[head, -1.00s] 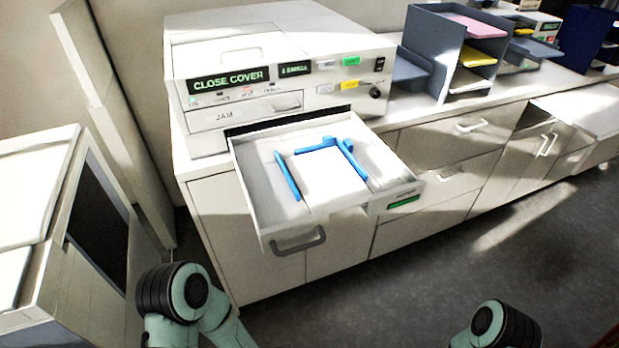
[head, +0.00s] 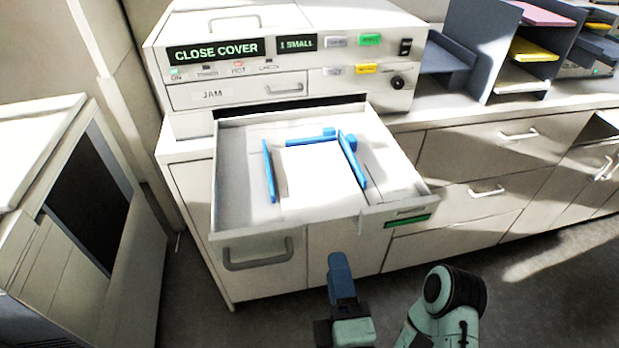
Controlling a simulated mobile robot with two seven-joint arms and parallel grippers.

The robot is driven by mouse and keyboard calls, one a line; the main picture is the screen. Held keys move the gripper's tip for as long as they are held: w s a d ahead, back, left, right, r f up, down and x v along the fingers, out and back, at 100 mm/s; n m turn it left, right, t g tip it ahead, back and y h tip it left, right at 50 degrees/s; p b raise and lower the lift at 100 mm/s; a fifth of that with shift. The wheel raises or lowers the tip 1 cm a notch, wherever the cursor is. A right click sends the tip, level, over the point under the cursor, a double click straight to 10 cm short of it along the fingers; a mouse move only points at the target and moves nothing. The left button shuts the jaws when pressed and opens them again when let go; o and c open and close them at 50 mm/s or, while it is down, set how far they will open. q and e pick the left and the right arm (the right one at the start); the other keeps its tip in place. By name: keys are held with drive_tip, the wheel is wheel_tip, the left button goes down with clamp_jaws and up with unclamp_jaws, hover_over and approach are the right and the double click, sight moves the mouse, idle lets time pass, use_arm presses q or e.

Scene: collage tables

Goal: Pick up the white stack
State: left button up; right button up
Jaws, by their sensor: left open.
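A white stack (head: 521,86) lies in the lowest visible compartment of the grey paper organizer, under a yellow stack (head: 533,50) and a pink stack (head: 543,14). Another flat white area (head: 318,172) lies between blue guides in the machine's open drawer; I cannot tell whether it is paper or the drawer floor. My left gripper (head: 342,272) is in front of and below the drawer, apart from both, with one blue finger clearly visible. It is open and nothing shows in it. My right gripper is not in view.
The open drawer (head: 232,190) juts out from the printer (head: 290,60) over the cabinet front. The grey organizer (head: 492,60) stands on the counter to the right. A white unit (head: 30,150) stands at the left. The floor at right is clear.

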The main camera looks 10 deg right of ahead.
sight(325, 223)
use_arm(q)
drive_tip(key=w, duration=0.8)
drive_tip(key=w+p, duration=0.1)
drive_tip(key=w, duration=0.3)
drive_tip(key=shift+w+d+r, duration=0.15)
drive_tip(key=shift+w+r, duration=0.2)
clamp_jaws()
